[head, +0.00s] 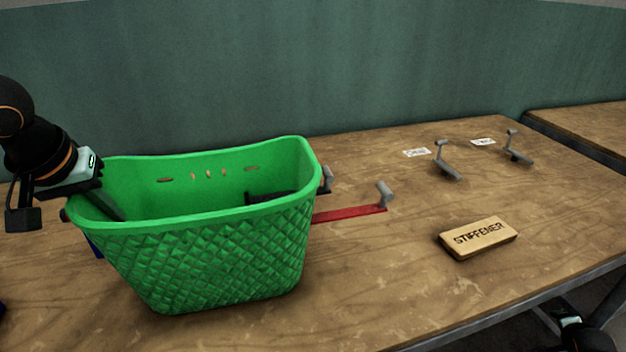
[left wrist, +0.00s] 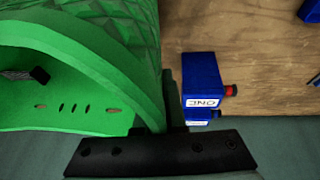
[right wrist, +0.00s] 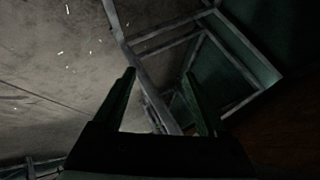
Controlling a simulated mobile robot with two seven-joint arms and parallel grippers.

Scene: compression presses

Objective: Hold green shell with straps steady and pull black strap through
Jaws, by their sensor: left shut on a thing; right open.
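The green shell (head: 215,245) is a basket with a quilted outside, standing upright on the wooden table. My left gripper (head: 110,200) is shut on its left rim, and the rim also shows in the left wrist view (left wrist: 100,45). A black strap (head: 268,197) lies partly inside the shell near its right wall; its lower part is hidden. A dark piece, perhaps the strap's end, shows inside the shell in the left wrist view (left wrist: 40,75). My right gripper (right wrist: 160,95) is open and empty, low beside the table.
A block marked STIFFENER (head: 478,238) lies to the right. Grey clips (head: 447,160) and white labels (head: 416,153) stand farther back. A blue box marked ONE (left wrist: 201,85) is beside the shell.

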